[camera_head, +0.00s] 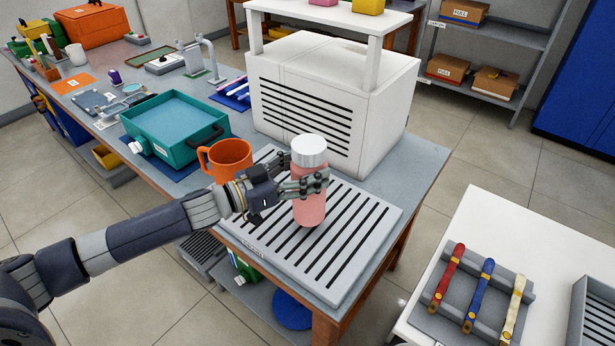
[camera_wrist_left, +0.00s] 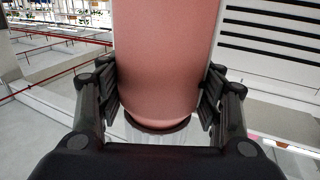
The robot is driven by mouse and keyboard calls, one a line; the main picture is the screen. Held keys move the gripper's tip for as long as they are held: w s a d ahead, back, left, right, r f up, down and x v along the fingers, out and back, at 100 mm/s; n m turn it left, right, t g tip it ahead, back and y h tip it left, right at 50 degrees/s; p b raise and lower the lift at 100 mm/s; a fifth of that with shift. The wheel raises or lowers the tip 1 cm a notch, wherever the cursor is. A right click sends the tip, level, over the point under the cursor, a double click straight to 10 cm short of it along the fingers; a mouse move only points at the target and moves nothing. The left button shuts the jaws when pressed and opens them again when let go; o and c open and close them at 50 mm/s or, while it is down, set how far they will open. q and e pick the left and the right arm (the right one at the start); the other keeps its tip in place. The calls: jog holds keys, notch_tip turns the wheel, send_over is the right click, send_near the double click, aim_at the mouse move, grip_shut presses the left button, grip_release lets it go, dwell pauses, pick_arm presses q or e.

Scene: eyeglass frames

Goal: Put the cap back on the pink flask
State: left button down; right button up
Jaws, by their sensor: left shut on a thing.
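The pink flask (camera_head: 309,208) is upright over the slatted grey rack (camera_head: 360,225) at the bench's near end. A silver-white cap (camera_head: 309,150) shows at the top of the flask; whether it is fully seated cannot be told. My left gripper (camera_head: 303,183) comes in from the left and is shut around the flask's upper body, just below the cap. In the left wrist view the flask (camera_wrist_left: 166,60) stands between the two dark fingers, with a dark rim at its end. Whether the flask touches the rack is unclear. My right gripper is not in view.
An orange mug (camera_head: 229,160) stands close behind my left wrist. A teal tray (camera_head: 175,125) is further left, and a white slotted cabinet (camera_head: 330,95) stands behind the flask. The rack's right side is clear. A white table (camera_head: 510,235) holds colored straps at right.

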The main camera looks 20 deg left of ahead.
pick_arm(q)
jog(key=shift+w+r, duration=0.1)
jog(key=shift+w, duration=0.1)
notch_tip(320, 180, down, 4)
jog(key=shift+r, duration=0.25)
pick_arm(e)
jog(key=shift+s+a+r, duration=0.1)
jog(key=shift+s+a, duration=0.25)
pick_arm(q)
jog(key=shift+f, duration=0.1)
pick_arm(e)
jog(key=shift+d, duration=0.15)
pick_arm(q)
jog(key=shift+s+f, duration=0.1)
jog(key=shift+f, duration=0.05)
jog(key=shift+c, duration=2.3)
grip_release()
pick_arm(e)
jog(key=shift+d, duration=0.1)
